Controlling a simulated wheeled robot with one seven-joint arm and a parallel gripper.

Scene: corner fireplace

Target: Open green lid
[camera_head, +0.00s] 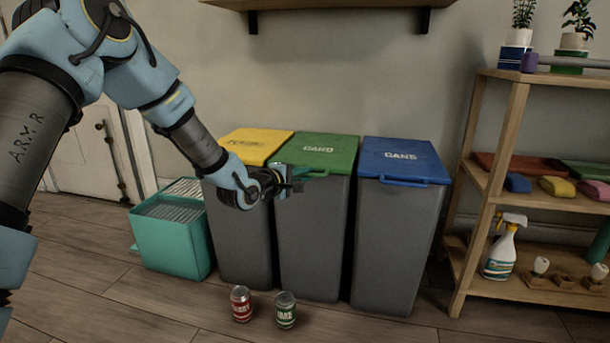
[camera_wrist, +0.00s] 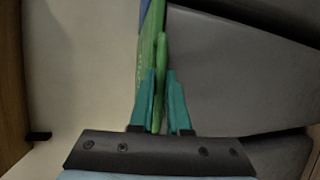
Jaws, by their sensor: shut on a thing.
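The green lid (camera_head: 319,149), marked "CARD", lies flat and closed on the middle grey bin (camera_head: 313,230). My gripper (camera_head: 298,178) is at the front edge of this lid, at its handle. In the wrist view, the teal fingers of my gripper (camera_wrist: 159,95) stand on both sides of the green lid's handle (camera_wrist: 161,60) and are shut on it. In the head view, my gripper hides part of the lid's front left corner.
A yellow-lidded bin (camera_head: 258,140) stands left and a blue-lidded bin (camera_head: 400,158) right, both closed. A teal crate (camera_head: 172,238) is at left, a wooden shelf (camera_head: 488,187) at right.

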